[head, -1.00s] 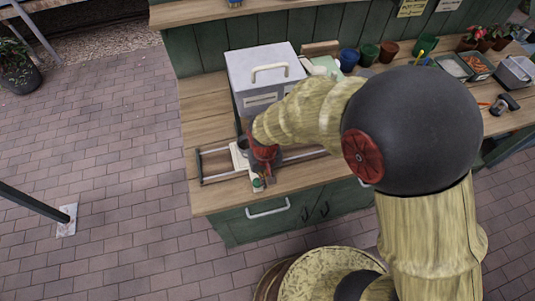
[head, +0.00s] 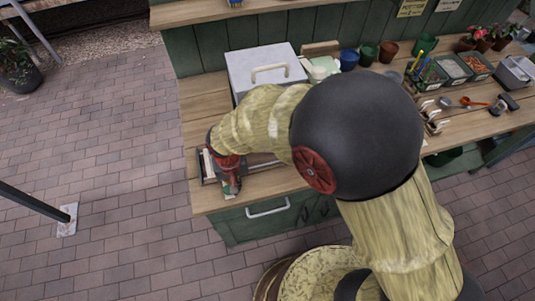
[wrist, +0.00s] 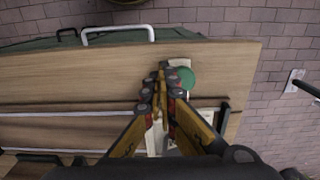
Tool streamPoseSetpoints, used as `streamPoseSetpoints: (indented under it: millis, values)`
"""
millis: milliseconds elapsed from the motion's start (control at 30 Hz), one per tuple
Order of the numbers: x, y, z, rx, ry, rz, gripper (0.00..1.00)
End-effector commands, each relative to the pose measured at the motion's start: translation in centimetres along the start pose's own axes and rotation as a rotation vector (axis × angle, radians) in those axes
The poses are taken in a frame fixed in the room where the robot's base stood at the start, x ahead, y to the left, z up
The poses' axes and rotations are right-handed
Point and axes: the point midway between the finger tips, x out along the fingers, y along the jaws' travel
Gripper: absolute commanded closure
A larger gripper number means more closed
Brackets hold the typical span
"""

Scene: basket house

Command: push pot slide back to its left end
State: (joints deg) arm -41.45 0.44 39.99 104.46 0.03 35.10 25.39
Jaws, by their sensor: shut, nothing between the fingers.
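The pot slide is a pale carriage (head: 207,170) on two metal rails (head: 262,164), mostly hidden by my gripper in the head view. In the wrist view, parts of the pale carriage (wrist: 205,127) show beside and below the fingers, close to the dark end bracket (wrist: 224,120) of the rails. I cannot tell whether it touches that bracket. A round green knob (wrist: 187,78) sits on its front end. My gripper (wrist: 163,70) is shut and empty, over the carriage and beside the knob; it also shows in the head view (head: 230,190). The pot is hidden.
A grey box with a handle (head: 265,68) stands behind the rails. Several pots, such as a blue one (head: 348,58), trays and tools stand to the right. The bench's left edge is close to the rail end. A drawer handle (head: 268,209) sticks out at the front.

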Motion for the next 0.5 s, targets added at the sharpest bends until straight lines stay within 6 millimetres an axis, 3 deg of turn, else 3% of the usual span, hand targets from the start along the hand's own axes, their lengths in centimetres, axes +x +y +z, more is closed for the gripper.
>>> streamPoseSetpoints:
  millis: [167, 500]
  values:
    - [-0.4, 0.2, 0.0, 0.001, 0.001, 0.0, 1.0]
    - [-3.3, 1.1, 0.0, 0.0, 0.001, 0.0, 1.0]
